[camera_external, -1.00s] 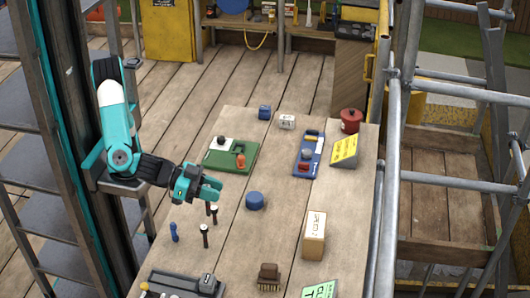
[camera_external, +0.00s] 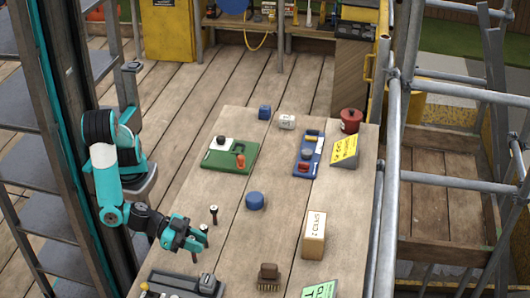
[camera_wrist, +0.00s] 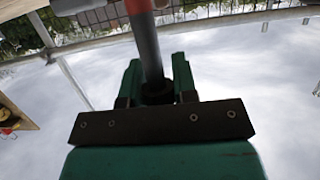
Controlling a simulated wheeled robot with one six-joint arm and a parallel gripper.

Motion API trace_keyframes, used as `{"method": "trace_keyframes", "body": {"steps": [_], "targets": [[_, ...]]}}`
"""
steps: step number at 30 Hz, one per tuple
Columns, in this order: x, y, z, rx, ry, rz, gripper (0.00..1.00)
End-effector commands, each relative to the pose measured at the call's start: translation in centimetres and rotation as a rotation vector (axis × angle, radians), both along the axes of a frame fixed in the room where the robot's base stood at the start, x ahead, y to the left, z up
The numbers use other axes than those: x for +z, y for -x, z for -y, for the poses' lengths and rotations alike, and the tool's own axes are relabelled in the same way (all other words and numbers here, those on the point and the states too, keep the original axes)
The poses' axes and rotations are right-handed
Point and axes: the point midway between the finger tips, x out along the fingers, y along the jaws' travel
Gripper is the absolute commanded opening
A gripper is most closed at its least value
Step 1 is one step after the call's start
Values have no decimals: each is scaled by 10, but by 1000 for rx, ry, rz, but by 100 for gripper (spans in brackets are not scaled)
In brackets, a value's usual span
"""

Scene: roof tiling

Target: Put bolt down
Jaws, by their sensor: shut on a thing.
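My gripper (camera_external: 198,245) is over the near left part of the wooden table, low above its top. In the wrist view, the green fingers (camera_wrist: 157,85) are closed around a bolt (camera_wrist: 147,45) with a grey shaft and a reddish section near the top edge. In the external view, a dark piece (camera_external: 195,257) shows just below the fingers; whether it touches the table I cannot tell. A dark bolt with a pale top (camera_external: 214,214) stands upright just beyond my gripper. Another bolt (camera_external: 205,230) stands close beside the fingers, partly hidden.
A black tray (camera_external: 165,280) lies at the near left edge of the table (camera_external: 265,225). A blue round piece (camera_external: 255,201), a brush (camera_external: 269,277) and a labelled box (camera_external: 314,234) stand to the right. A green board (camera_external: 222,163) lies farther back.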

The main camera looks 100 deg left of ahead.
Motion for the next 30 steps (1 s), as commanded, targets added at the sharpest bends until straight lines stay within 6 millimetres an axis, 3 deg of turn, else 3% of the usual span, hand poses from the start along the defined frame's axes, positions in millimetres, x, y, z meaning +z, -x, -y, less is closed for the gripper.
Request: {"method": "trace_keyframes", "body": {"steps": [9, 23, 24, 26, 30], "targets": [[-39, 0, 0, -1, -4, 0, 2], [-45, 0, 0, 0, 1, 0, 2], [-44, 0, 0, 0, 0, 0, 35], [-44, 0, 0, 0, 0, 0, 49], [-43, 0, 0, 0, 0, 0, 52]]}}
